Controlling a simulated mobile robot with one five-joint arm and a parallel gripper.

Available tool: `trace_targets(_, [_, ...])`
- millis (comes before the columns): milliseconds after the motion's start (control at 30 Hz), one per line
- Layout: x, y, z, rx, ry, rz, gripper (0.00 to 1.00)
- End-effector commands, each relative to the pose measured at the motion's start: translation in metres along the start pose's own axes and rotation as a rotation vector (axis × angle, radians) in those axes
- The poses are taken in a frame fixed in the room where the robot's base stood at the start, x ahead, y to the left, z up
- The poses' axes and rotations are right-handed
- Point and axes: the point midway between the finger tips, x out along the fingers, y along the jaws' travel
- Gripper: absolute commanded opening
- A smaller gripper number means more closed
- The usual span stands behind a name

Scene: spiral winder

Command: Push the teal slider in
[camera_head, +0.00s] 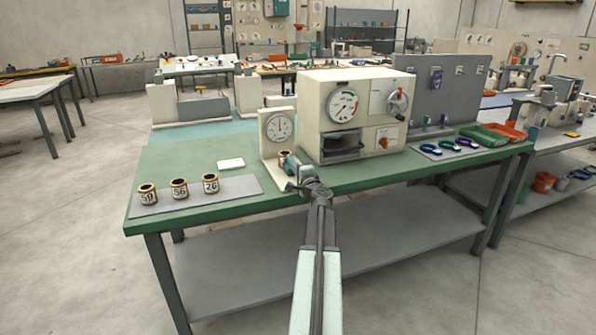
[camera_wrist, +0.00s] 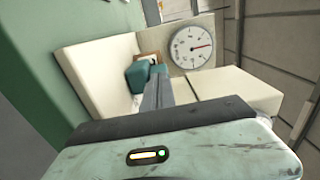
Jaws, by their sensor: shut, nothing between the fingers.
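The teal slider (camera_wrist: 139,76) is a small block in front of the cream gauge housing (camera_wrist: 120,62) in the wrist view. In the head view, a teal piece (camera_head: 288,164) shows at the foot of the housing with the round dial (camera_head: 280,127). The same dial shows in the wrist view (camera_wrist: 193,47). My gripper (camera_wrist: 158,80) is shut and empty, its fingers pointing at the teal slider. The fingertips are at or very close to the slider; I cannot tell if they touch. My wrist partly hides this spot in the head view.
A large cream machine (camera_head: 347,105) with a gauge and knobs stands just right. Three numbered cups (camera_head: 179,189) stand on a grey mat at the left. Blue-handled tools (camera_head: 430,149) and green and orange trays (camera_head: 484,137) lie at the right. The bench's front edge runs below my arm.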

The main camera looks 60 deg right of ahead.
Motion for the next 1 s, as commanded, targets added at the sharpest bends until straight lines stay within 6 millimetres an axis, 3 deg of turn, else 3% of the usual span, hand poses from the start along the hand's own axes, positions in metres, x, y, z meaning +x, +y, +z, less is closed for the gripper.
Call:
trace_targets(200, [0.005, -0.004, 0.0, 0.012, 0.003, -0.005, 0.0])
trace_targets(333, [-0.006, -0.004, 0.004, 0.01, 0.0, -0.005, 0.0])
trace_targets(467, [-0.032, -0.003, 0.014, 0.004, -0.006, -0.004, 0.0])
trace_targets(700, [-0.097, -0.002, 0.017, 0.002, -0.01, -0.003, 0.0])
trace_targets(833, [-0.119, -0.002, 0.016, 0.002, -0.011, -0.003, 0.0])
trace_targets(1000, [-0.131, -0.002, 0.015, 0.001, -0.012, -0.003, 0.0])
